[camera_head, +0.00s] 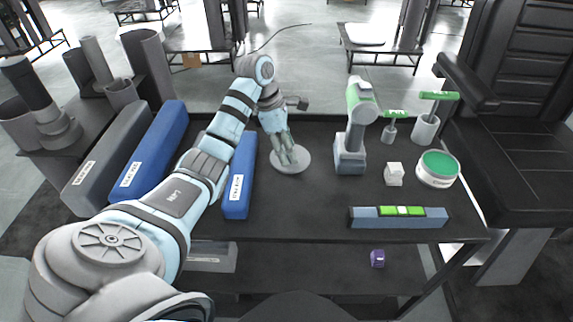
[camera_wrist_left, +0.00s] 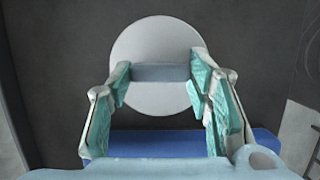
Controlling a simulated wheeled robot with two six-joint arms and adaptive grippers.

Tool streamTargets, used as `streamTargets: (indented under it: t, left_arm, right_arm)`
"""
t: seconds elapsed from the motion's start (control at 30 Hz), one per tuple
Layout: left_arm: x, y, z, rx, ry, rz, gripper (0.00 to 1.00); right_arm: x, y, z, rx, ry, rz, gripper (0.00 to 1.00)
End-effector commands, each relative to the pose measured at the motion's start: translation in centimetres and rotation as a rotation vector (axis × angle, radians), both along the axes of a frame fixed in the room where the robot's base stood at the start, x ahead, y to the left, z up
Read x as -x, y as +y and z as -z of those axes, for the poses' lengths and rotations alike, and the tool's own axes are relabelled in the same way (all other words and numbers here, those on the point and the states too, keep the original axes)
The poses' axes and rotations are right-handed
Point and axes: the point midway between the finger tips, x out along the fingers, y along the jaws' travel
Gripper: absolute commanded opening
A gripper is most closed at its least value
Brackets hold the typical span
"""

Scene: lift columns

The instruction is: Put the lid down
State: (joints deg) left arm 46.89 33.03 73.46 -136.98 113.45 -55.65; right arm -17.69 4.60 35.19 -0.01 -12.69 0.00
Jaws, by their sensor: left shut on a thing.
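The lid (camera_head: 291,169) is a light grey round disc at the middle of the dark table. It also shows in the left wrist view (camera_wrist_left: 155,42), with a grey bar handle across it. My left gripper (camera_head: 287,152) points down at the lid. Its fingers, also in the left wrist view (camera_wrist_left: 160,84), are shut on the two ends of the handle. The lid looks flat and at or very near the tabletop; I cannot tell whether it touches. My right gripper is not in view.
A blue case (camera_head: 239,175) lies left of the lid. A green-and-grey drill (camera_head: 351,130) stands to its right. A white tub with a green top (camera_head: 438,167), a small white block (camera_head: 394,173) and a blue-green bar (camera_head: 398,217) lie farther right. The table in front of the lid is bare.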

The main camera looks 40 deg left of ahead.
Motion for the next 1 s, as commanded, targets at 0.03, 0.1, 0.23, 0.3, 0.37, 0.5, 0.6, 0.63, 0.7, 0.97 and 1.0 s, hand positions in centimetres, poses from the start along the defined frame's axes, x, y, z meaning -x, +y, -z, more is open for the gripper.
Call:
streamTargets:
  t: [0.03,0.1,0.23,0.3,0.37,0.5,0.6,0.63,0.7,0.97,1.0]
  left_arm:
    - [0.1,0.0,0.5,0.0,0.004,0.0,0.18]
    - [0.2,0.1,1.4,0.0,0.003,-0.002,0.18]
    - [0.3,0.2,3.9,0.0,0.005,-0.003,0.18]
    - [0.3,0.2,4.5,0.0,0.003,-0.002,0.18]
    - [0.2,0.2,4.5,0.0,0.003,-0.004,0.18]
    - [0.2,0.2,4.5,0.0,0.003,-0.004,0.18]
    - [0.2,0.2,4.8,-0.001,0.004,-0.004,0.18]
    - [0.2,0.2,4.8,-0.001,0.004,-0.004,0.49]
    - [0.2,0.2,4.8,-0.001,0.004,-0.004,0.6]
    - [0.3,0.2,4.8,0.0,0.005,-0.004,0.66]
    - [0.3,0.2,4.7,0.0,0.005,-0.004,0.66]
  right_arm:
    - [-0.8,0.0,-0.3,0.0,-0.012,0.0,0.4]
    - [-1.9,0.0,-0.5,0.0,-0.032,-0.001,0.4]
    - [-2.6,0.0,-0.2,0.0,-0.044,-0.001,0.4]
    - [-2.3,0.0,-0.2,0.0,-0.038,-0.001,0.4]
    - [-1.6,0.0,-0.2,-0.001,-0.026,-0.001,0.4]
    - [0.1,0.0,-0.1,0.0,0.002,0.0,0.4]
    - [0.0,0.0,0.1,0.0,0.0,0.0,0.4]
    - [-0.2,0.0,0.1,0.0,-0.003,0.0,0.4]
    - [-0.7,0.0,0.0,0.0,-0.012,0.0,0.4]
    - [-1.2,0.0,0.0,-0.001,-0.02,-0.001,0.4]
    - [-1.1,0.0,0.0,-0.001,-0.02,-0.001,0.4]
